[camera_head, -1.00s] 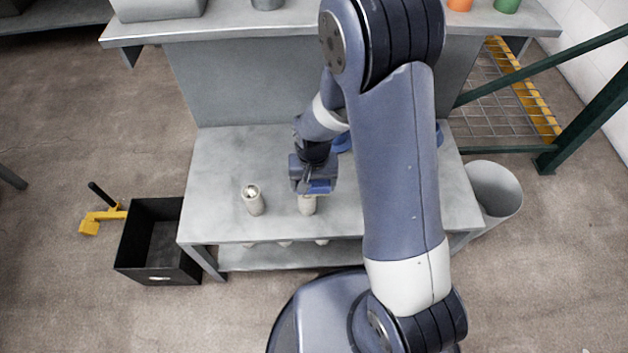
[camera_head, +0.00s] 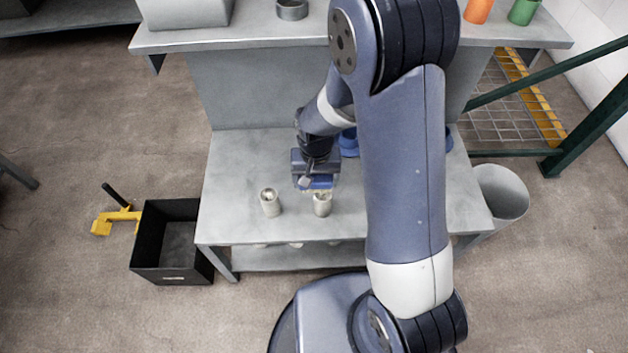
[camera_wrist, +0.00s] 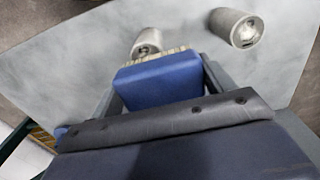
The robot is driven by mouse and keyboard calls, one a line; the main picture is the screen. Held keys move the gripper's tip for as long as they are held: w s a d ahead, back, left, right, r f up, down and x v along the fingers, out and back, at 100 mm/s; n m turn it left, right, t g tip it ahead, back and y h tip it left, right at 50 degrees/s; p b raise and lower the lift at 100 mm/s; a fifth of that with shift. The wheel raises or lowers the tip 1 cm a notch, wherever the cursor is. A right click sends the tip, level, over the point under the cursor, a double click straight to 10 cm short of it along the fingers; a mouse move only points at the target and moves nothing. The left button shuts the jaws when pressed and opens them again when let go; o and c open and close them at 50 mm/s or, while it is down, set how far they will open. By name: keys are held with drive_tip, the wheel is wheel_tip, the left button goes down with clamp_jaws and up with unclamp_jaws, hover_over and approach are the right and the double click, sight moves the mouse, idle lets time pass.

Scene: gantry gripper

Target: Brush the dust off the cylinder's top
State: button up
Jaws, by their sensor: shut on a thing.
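Two pale grey cylinders stand on the grey table (camera_head: 235,165) in the head view, a left one (camera_head: 270,206) and a right one (camera_head: 322,206). My gripper (camera_head: 316,178) is shut on a blue brush (camera_wrist: 157,82) with pale bristles. The brush is just behind the right cylinder's top, close to its rim; whether it touches is unclear. In the wrist view this cylinder (camera_wrist: 147,40) is partly hidden by the bristles. The left cylinder (camera_wrist: 236,28) appears at upper right there. Both tops show dark and light patches; I cannot tell which is dust.
A black open bin (camera_head: 172,269) and a yellow item with a black handle (camera_head: 117,217) are on the floor at left. A grey bucket (camera_head: 503,195) stands right of the table. A higher shelf (camera_head: 250,37) is behind. The table's left part is clear.

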sight(316, 177)
drive_tip(key=shift+r+p, duration=1.4)
drive_tip(key=shift+r, duration=0.75)
drive_tip(key=shift+d+f, duration=0.1)
drive_tip(key=shift+f, duration=0.05)
